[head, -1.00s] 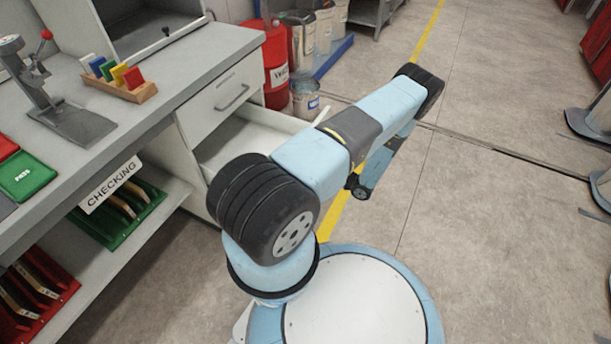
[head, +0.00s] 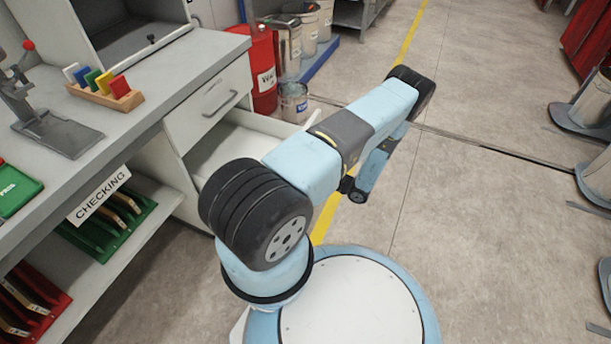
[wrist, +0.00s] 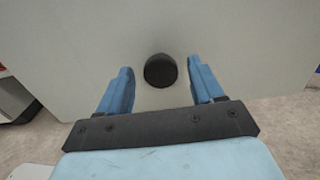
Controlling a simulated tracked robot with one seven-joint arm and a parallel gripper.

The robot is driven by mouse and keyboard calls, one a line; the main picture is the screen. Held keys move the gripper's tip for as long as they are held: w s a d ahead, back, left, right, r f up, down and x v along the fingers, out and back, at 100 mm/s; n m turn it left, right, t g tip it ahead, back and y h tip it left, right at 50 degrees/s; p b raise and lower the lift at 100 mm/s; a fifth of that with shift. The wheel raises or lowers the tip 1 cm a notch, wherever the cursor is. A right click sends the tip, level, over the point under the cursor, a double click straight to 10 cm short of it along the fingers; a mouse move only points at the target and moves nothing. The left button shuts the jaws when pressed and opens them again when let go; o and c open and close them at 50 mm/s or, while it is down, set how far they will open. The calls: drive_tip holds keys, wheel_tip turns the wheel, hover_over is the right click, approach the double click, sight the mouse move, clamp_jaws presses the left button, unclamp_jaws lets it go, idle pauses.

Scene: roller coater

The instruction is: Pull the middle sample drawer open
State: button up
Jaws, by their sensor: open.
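The sample drawer (head: 238,148) below the closed top drawer (head: 212,100) stands pulled out of the cabinet, its pale inside showing. Its front is mostly hidden behind my arm in the head view. In the wrist view a round black knob (wrist: 160,71) sits on a pale flat panel (wrist: 225,35), which looks like a drawer front. My gripper (wrist: 160,82) is open, with one blue finger on each side of the knob and a gap on both sides. My gripper's fingers are not clearly visible in the head view.
The bench (head: 150,85) holds a colored sample rack (head: 105,93) and a press-like tool (head: 45,125). Shelves with red and green trays lie below the CHECKING sign (head: 100,197). A red drum (head: 262,75) and a paint can (head: 294,103) stand beyond the drawer.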

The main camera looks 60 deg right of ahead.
drive_tip(key=s+d, duration=0.1)
drive_tip(key=s, duration=1.1)
drive_tip(key=shift+s, duration=0.15)
